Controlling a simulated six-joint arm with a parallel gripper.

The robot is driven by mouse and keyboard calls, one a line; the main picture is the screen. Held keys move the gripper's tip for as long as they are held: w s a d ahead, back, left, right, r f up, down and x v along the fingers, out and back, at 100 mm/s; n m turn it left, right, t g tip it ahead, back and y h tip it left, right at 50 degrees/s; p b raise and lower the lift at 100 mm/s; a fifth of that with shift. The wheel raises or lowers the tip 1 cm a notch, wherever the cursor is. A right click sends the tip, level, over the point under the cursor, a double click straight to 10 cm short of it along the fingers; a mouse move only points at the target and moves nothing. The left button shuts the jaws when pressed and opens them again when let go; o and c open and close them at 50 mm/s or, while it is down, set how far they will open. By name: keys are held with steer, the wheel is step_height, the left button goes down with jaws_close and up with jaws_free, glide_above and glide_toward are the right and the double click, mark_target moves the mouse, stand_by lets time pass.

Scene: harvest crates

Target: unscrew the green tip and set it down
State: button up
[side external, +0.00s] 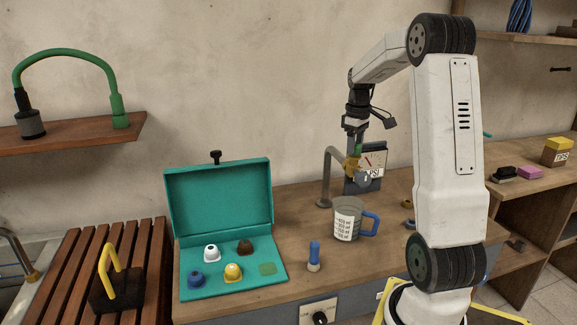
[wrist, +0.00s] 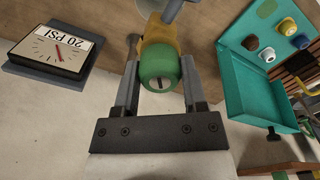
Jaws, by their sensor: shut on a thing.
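The green tip (wrist: 160,71) is a rounded cap with a dark slot, on top of a yellow fitting (wrist: 158,45). In the side view, the green tip (side external: 358,149) shows between my gripper's fingers, above the yellow fitting (side external: 352,167) at the end of a bent grey pipe (side external: 327,178). My gripper (side external: 355,150) points down from above. Its two fingers (wrist: 159,68) are shut on the green tip, one on each side. Whether the tip's lower edge touches the fitting is hard to tell.
The open teal case (side external: 218,203) holds white, brown, blue and yellow tips and a flat green patch (side external: 267,269). A measuring jug (side external: 346,222) stands below the pipe. A blue-handled brush (side external: 314,256) stands beside the case. A gauge (side external: 372,163) stands behind my gripper.

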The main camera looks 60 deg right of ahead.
stand_by(0.4)
steer(key=shift+n, duration=0.9)
steer(key=shift+n, duration=0.9)
steer(key=shift+n, duration=0.8)
